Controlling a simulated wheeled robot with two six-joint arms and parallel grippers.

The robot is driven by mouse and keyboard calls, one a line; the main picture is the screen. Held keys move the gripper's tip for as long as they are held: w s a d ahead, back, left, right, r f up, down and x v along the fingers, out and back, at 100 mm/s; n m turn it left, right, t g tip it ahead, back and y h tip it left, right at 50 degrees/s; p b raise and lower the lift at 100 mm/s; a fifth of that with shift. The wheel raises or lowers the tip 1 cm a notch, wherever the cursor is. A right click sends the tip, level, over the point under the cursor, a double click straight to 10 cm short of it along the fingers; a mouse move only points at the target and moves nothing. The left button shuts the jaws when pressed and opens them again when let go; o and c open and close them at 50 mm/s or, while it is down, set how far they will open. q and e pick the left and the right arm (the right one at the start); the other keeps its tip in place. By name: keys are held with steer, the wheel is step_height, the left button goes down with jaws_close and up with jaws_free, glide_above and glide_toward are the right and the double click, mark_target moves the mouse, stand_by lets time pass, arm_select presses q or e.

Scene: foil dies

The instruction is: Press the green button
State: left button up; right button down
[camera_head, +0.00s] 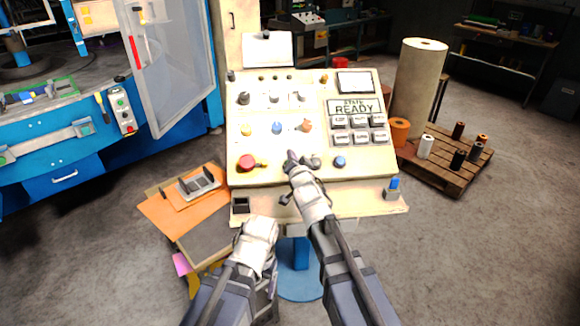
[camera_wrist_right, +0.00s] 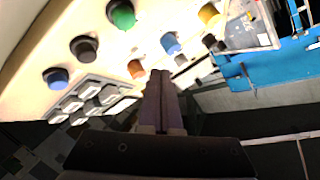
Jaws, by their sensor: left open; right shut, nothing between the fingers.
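The green button (camera_wrist_right: 122,14) is a round cap on the cream control panel (camera_head: 300,178). A gap to the panel cannot be judged. My left gripper (camera_head: 261,222) is open, low before the panel's front edge.
Near the right fingertips are a black knob (camera_wrist_right: 84,47), a blue button (camera_wrist_right: 57,78) and an orange knob (camera_wrist_right: 136,68). A red button (camera_head: 247,162) sits to the left. Grey keys (camera_head: 358,130) lie under a display reading READY. An orange-topped bench (camera_head: 165,215) stands left.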

steer(key=w+f+b, duration=0.4)
steer(key=f+b, duration=0.1)
steer(key=f, duration=0.1)
steer(key=shift+w, duration=0.15)
steer(key=shift+a+f+b, duration=0.1)
steer(key=shift+a+b, duration=0.05)
steer(key=shift+b, duration=0.15)
stand_by(1.6)
steer(key=shift+w+f+b, duration=0.25)
steer(key=shift+f+b, duration=0.05)
steer(key=shift+w+f+b, duration=0.25)
steer(key=shift+f+b, duration=0.15)
steer(key=shift+f, duration=0.05)
stand_by(0.9)
steer(key=shift+r, duration=0.15)
stand_by(0.3)
steer(key=shift+s+r+p, duration=0.5)
steer(key=shift+r+p, duration=0.15)
steer(key=shift+p, duration=0.1)
steer(key=shift+r, duration=0.1)
steer(key=s+r+p, duration=0.1)
steer(key=r+p, duration=0.1)
steer(key=s+r+p, duration=0.2)
